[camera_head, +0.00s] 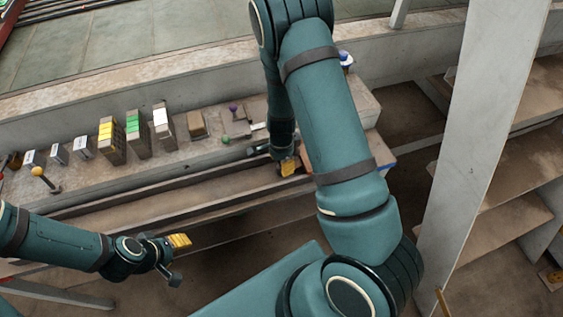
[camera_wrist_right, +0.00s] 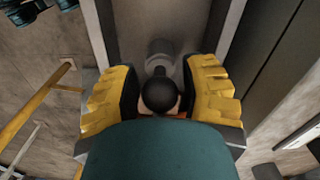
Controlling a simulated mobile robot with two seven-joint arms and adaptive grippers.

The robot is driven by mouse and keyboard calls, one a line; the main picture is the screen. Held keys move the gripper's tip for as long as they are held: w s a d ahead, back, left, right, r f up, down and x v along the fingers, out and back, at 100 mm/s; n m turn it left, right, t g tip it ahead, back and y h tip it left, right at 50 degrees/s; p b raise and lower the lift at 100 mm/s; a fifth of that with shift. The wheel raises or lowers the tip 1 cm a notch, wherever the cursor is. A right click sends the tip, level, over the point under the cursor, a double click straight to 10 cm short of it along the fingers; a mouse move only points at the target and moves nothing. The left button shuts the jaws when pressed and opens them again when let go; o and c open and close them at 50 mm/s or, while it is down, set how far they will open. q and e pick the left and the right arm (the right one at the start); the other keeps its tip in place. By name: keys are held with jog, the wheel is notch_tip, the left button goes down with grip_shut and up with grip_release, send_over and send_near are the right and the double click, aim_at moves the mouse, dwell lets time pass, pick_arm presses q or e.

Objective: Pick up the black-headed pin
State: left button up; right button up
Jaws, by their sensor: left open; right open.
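The black-headed pin (camera_wrist_right: 160,95) shows in the right wrist view as a round black ball on a thin stem, with a pale round shape behind it. My right gripper (camera_wrist_right: 160,99) is open, with its yellow ribbed fingers on either side of the black head and gaps to it. In the head view my right gripper (camera_head: 287,167) is low at the right part of the ledge, and I cannot make out the black-headed pin there. My left gripper (camera_head: 178,258) is open and empty in front of the ledge, well away from the pin.
Along the concrete ledge (camera_head: 185,165) stand an orange-headed pin (camera_head: 38,172), several blocks with yellow, green and white faces (camera_head: 137,135), a purple-headed pin (camera_head: 233,108) and a green-headed pin (camera_head: 226,139). A blue-headed pin (camera_head: 345,57) is farther back. A pale post (camera_head: 485,130) rises at right.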

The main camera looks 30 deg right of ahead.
grip_shut()
